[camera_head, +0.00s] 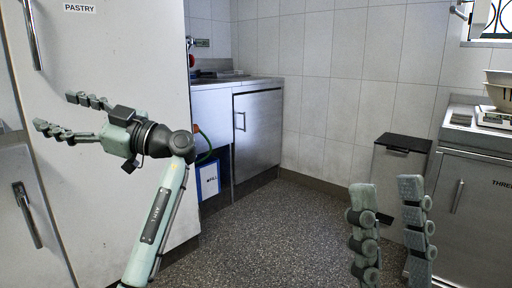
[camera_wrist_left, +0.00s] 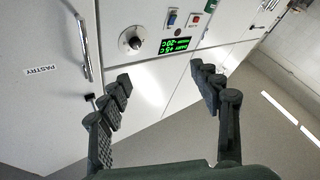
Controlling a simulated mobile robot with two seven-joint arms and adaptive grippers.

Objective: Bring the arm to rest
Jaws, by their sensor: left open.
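My left gripper (camera_head: 55,111) is raised at the left in the head view, with its fingers pointing left towards the white "PASTRY" cabinet (camera_head: 135,45). Its two fingers are apart with nothing between them. The left wrist view also shows the left gripper (camera_wrist_left: 160,73) spread and empty, with cabinet fronts beyond it. My right gripper (camera_head: 387,190) stands at the lower right in the head view, fingers pointing up and apart, with nothing between them. The rest of the right arm is out of frame.
A steel cupboard (camera_head: 258,135) stands at the back, with a dark-lidded bin (camera_head: 402,143) against the tiled wall. A steel counter unit (camera_head: 474,200) with a scale and bowl is at the right. Speckled floor (camera_head: 285,235) is clear in the middle.

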